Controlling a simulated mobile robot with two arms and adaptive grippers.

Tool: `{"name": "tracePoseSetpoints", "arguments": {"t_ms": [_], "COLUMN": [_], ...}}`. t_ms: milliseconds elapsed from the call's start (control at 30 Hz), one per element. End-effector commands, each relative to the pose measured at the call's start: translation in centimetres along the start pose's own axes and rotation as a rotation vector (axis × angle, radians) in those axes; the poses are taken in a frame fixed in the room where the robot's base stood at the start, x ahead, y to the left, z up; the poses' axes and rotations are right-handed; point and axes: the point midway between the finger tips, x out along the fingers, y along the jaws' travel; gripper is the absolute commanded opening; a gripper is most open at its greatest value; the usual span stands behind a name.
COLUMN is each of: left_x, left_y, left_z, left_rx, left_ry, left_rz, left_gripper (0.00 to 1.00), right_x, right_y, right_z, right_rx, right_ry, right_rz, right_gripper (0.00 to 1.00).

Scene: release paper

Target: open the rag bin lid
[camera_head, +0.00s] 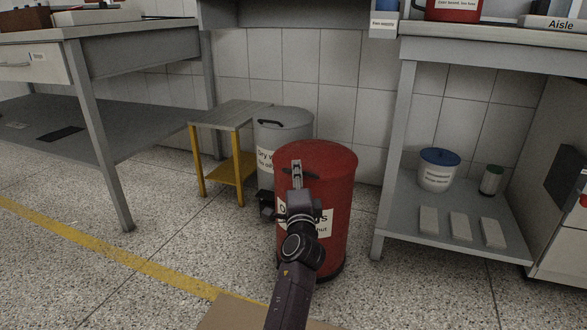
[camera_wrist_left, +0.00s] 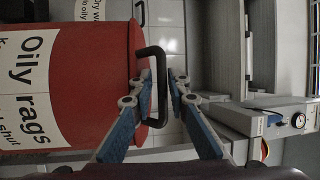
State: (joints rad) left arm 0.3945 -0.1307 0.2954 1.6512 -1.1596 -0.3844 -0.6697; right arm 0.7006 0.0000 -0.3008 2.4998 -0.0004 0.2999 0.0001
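The red rag bin (camera_head: 335,185) stands on the floor with its red lid (camera_head: 325,153) closed. In the left wrist view the bin (camera_wrist_left: 85,75) appears turned sideways, with its "Oily rags" label (camera_wrist_left: 38,85) at the left. The lid's black handle (camera_wrist_left: 160,85) stands out from the lid. My right gripper is not in view.
A grey bin (camera_head: 285,128) stands close behind the red one, beside a yellow-legged stool (camera_head: 232,113). A workbench shelf (camera_head: 410,232) at the right holds a white bucket with a blue lid (camera_head: 438,172). The floor at front left is clear.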

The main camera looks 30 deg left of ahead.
Motion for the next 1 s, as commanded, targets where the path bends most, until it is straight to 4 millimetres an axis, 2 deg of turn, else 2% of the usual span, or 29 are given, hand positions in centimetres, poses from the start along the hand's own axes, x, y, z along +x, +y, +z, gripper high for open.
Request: {"name": "tracePoseSetpoints", "arguments": {"t_ms": [233, 367, 767, 1000], "left_x": [-0.03, -0.02, 0.00, 0.16], "left_y": [-0.04, -0.02, -0.02, -0.67], "left_z": [-0.07, -0.06, -0.02, -0.08], "left_rx": [-0.001, -0.001, 0.000, 0.004], "left_ry": [0.000, 0.000, 0.000, 0.000], "left_rz": [0.000, 0.000, 0.000, 0.010], "left_gripper": [0.14, 0.00, 0.00, 0.00], "right_x": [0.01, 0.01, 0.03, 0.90], "right_y": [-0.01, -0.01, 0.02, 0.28], "right_z": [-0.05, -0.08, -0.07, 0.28], "right_rx": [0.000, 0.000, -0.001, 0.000], "right_ry": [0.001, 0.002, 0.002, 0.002], "right_rz": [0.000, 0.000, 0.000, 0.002], "right_gripper": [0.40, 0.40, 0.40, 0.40]}}
